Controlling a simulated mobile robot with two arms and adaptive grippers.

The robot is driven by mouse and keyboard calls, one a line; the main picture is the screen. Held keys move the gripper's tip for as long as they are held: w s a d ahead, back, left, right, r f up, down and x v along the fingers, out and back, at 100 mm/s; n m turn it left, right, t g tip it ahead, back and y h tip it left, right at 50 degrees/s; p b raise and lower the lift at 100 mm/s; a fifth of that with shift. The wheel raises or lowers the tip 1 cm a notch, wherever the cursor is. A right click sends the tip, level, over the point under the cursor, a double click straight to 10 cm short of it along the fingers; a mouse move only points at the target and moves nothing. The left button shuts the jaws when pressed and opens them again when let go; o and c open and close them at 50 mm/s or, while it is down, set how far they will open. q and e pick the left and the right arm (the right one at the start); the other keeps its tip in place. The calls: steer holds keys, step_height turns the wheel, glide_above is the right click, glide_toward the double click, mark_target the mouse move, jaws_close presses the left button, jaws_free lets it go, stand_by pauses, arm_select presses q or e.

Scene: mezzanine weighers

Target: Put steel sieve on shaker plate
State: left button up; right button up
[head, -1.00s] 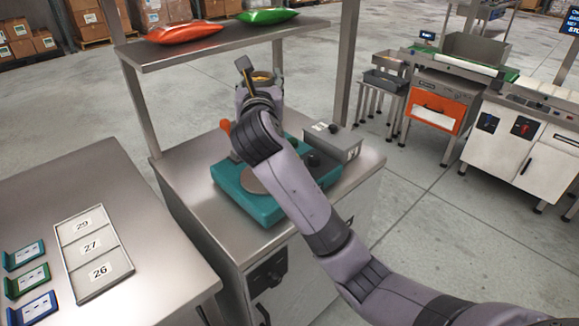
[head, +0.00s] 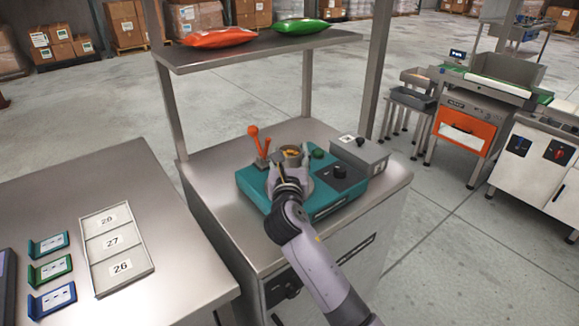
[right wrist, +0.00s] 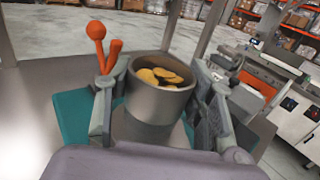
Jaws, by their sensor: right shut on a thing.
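The steel sieve (head: 292,153) is a round grey cup with yellow-brown pieces in it. It also shows upright in the right wrist view (right wrist: 157,103). My right gripper (head: 290,172) is shut around it, with a finger on each side in the right wrist view (right wrist: 160,115). The teal shaker (head: 254,195) stands on the steel bench, and the sieve is over its top. The shaker plate is hidden behind my gripper and the sieve, so I cannot tell whether the sieve touches it. My left gripper is not in view.
Orange levers (head: 254,138) rise close to the left of the sieve. A grey control box (head: 360,155) stands at the right. A shelf (head: 255,52) with orange and green bags overhangs the back. A side table (head: 165,235) holds a numbered tray (head: 150,268).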

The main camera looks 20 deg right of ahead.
mark_target(289, 166)
steer(key=shift+f, duration=1.3)
steer(key=shift+f, duration=0.1)
steer(key=o, duration=1.4)
steer(key=shift+f, duration=0.1)
steer(key=shift+o, duration=0.2)
steer(key=shift+s+a, duration=0.1)
steer(key=shift+s, duration=0.1)
steer(key=v, duration=1.1)
steer(key=shift+s, duration=0.35)
